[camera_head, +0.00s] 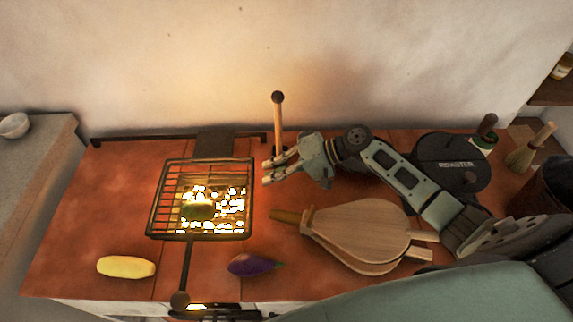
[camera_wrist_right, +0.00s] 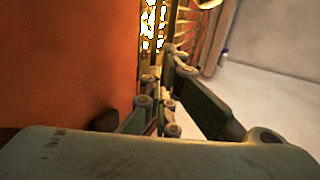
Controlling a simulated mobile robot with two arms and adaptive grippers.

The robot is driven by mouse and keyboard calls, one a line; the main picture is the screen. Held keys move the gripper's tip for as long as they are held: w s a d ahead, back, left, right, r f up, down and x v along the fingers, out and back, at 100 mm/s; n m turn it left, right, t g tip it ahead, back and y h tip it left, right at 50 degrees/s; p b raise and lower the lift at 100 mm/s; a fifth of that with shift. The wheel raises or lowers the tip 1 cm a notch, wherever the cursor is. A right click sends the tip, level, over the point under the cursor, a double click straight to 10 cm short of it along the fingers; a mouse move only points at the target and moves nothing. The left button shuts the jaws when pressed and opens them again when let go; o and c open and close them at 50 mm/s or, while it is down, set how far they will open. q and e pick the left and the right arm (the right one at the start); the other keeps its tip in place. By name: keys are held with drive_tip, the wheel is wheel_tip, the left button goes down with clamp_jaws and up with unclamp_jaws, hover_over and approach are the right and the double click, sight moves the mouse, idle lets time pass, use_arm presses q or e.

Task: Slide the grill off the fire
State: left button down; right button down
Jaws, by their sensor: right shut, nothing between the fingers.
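The grill (camera_head: 153,210), a dark wire rack, lies over the glowing fire (camera_head: 230,205) at the left-centre of the red tiled hearth. A dark green item (camera_head: 197,209) rests on it. Its handle (camera_head: 186,268) runs toward the front edge and ends in a round knob. My right gripper (camera_head: 266,173) is shut and empty just right of the grill's far right corner, beside an upright wooden stick. In the wrist view the right gripper (camera_wrist_right: 160,105) points toward the glowing fire (camera_wrist_right: 152,25). I cannot tell whether it touches the grill. My left gripper is not in view.
The upright stick (camera_head: 278,120) has a dark ball top. Bellows (camera_head: 365,235) lie right of the grill, below my right arm. A black roaster (camera_head: 450,160) stands behind that arm. A yellow vegetable (camera_head: 126,267) and an eggplant (camera_head: 253,264) lie in front. The left tiles are clear.

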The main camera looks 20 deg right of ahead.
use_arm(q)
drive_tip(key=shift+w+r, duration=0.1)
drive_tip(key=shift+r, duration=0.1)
use_arm(e)
drive_tip(key=shift+x, duration=1.15)
